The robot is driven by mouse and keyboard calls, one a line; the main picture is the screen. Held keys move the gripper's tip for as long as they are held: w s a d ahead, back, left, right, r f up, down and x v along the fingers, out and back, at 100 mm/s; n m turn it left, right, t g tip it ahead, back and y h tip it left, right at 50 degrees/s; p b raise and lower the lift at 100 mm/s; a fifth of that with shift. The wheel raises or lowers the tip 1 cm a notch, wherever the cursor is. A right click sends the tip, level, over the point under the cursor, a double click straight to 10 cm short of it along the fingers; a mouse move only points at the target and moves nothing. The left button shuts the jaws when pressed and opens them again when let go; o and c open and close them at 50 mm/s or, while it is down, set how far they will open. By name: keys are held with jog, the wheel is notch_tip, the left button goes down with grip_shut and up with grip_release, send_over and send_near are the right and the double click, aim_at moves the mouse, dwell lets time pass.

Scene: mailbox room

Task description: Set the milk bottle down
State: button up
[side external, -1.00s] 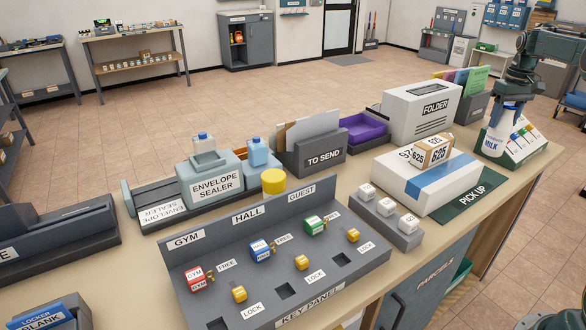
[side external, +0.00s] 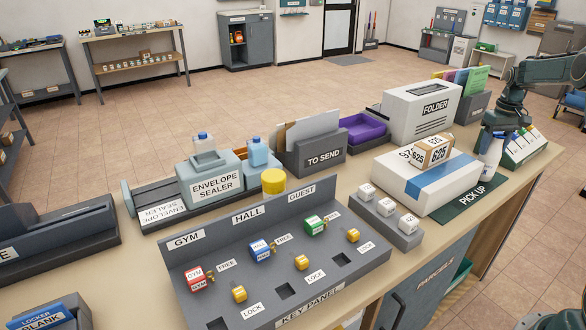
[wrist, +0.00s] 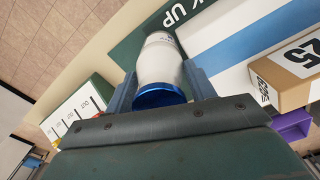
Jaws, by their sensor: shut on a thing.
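The milk bottle (side external: 490,157) is white with a blue cap. It is at the far right end of the green PICK UP mat (side external: 462,205), beside the white parcel. It leans slightly in the side view, and I cannot tell whether its base touches the mat. My gripper (side external: 494,138) is shut on the bottle's upper part from above. In the wrist view the bottle (wrist: 160,62) sits between my two fingers (wrist: 162,88), cap toward me, with the green mat (wrist: 140,42) beyond it.
A white parcel (side external: 410,183) with a blue stripe and a small cardboard box (side external: 432,151) on top stand left of the bottle. A rack of white cards (side external: 522,146) stands to its right. The FOLDER machine (side external: 418,108) is behind. The mat's front part is clear.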

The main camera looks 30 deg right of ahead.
jog(key=shift+f, duration=0.5)
jog(key=shift+f, duration=0.15)
jog(key=o, duration=1.4)
notch_tip(320, 180, up, 12)
jog(key=shift+r, duration=0.1)
